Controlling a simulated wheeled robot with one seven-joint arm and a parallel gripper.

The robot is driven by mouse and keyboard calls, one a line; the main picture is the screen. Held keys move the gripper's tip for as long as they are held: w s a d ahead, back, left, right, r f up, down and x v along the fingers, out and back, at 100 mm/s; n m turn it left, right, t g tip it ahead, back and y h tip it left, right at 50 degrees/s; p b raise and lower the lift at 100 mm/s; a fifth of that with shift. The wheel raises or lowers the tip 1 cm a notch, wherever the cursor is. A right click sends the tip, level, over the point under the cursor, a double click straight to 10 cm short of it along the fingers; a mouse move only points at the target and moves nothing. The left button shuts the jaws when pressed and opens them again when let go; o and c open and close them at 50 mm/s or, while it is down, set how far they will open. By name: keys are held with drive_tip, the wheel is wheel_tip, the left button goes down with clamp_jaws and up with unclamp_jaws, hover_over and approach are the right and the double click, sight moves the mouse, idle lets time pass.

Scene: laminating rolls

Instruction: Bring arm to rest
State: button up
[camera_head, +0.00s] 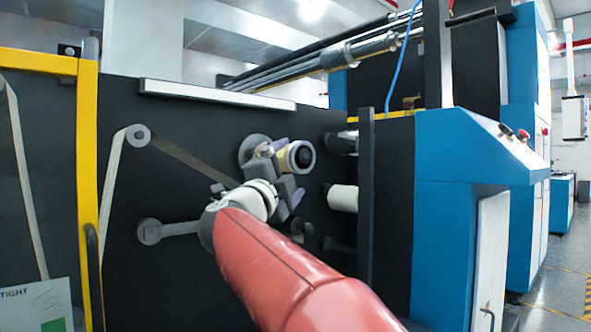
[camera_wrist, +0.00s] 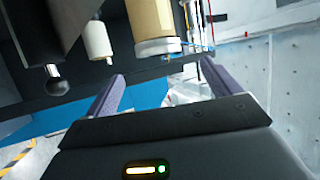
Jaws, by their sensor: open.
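My red arm reaches from the bottom of the head view to the dark machine panel (camera_head: 180,200). The tan roll (camera_wrist: 152,18) with a pale end shows above and beyond the fingertips there. I cannot tell the exact gap between the fingers and the roll.
A white roller (camera_head: 343,197) sticks out right of my gripper; it also shows in the wrist view (camera_wrist: 97,40). A blue control console (camera_head: 465,150) stands at right. A yellow post (camera_head: 87,170) is at left. Open floor (camera_head: 560,280) shows at far right.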

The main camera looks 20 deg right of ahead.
drive_tip(key=s+a+f+n+t+y, duration=0.2)
drive_tip(key=a+f+n+t+y, duration=0.35)
drive_tip(key=a+n+y, duration=0.55)
drive_tip(key=s+a+f+n+g+y, duration=0.1)
drive_tip(key=s+f+n+g+y, duration=0.15)
drive_tip(key=f+n, duration=0.25)
drive_tip(key=s+a+f+n+g+y, duration=0.1)
drive_tip(key=s+f+n+y, duration=0.1)
drive_tip(key=f+n+y, duration=0.3)
drive_tip(key=s+d+f+n+g+h, duration=0.1)
drive_tip(key=s+f+g, duration=0.4)
drive_tip(key=s+f, duration=0.5)
drive_tip(key=s+d+f+n+g+h, duration=0.1)
drive_tip(key=s+d+f+n+g, duration=0.1)
drive_tip(key=s+f+g, duration=0.4)
drive_tip(key=s+f+n, duration=0.1)
drive_tip(key=s+f, duration=0.1)
drive_tip(key=f, duration=0.3)
drive_tip(key=s+f, duration=0.3)
drive_tip(key=f, duration=0.3)
drive_tip(key=shift+s+d+n, duration=0.25)
drive_tip(key=shift+d+n, duration=0.15)
